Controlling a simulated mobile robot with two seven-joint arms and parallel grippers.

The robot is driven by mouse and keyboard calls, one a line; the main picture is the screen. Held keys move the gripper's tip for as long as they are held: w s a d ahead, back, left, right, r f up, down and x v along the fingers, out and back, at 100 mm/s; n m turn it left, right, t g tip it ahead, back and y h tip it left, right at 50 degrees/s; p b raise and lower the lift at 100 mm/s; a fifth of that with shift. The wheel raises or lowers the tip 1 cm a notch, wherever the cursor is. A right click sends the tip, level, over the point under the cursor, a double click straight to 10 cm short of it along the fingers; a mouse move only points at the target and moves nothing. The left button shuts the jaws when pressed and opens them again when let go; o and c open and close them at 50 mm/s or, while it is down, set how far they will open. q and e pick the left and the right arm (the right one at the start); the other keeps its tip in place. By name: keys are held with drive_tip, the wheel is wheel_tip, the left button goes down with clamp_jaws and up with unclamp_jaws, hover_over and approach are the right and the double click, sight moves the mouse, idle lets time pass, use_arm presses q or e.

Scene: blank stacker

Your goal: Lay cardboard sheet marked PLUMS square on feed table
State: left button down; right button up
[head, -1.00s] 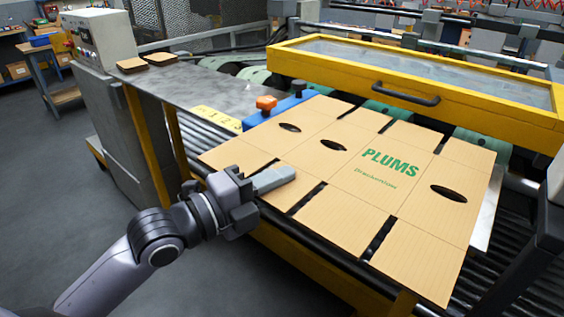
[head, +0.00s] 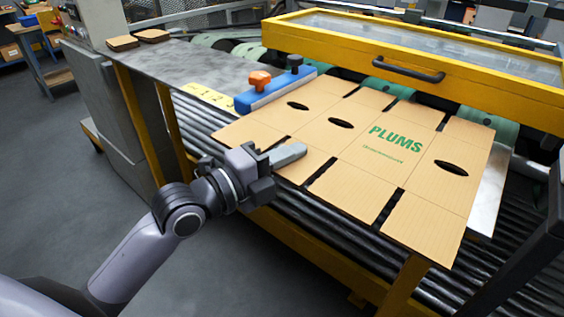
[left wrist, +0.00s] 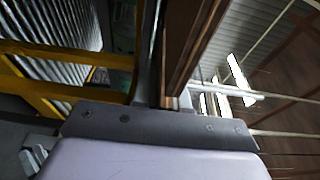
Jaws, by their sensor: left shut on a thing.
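The cardboard sheet marked PLUMS (head: 375,168) is a flat tan blank with slots, oval holes and green print. In the head view it lies at a slant over the rollers and the grey metal feed table (head: 491,192), part of which shows past its right edge. My left gripper (head: 288,156) is shut on the sheet's near left edge. In the left wrist view the sheet (left wrist: 196,50) shows edge-on as a brown strip between the fingers (left wrist: 168,98). Whether the sheet rests flat on the table is hard to tell. My right gripper is not in view.
A blue stop block with an orange knob (head: 262,82) stands by the sheet's far left edge, near a yellow numbered scale (head: 209,95). A yellow-framed guard with a black handle (head: 408,70) runs behind. Small brown pieces (head: 152,36) sit on the left plate.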

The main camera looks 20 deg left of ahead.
use_arm(q)
drive_tip(key=shift+w+d+f, duration=0.1)
drive_tip(key=shift+w+f, duration=0.05)
drive_tip(key=shift+w, duration=0.1)
drive_tip(key=shift+f, duration=0.1)
drive_tip(key=shift+f+b, duration=0.2)
drive_tip(key=shift+b, duration=0.15)
drive_tip(key=shift+c, duration=1.4)
unclamp_jaws()
drive_tip(key=shift+f, duration=0.1)
drive_tip(key=shift+s, duration=0.1)
drive_tip(key=s+d+v, duration=0.1)
drive_tip(key=d+v, duration=0.1)
drive_tip(key=v, duration=0.8)
drive_tip(key=shift+s, duration=0.45)
drive_tip(key=shift+a, duration=0.15)
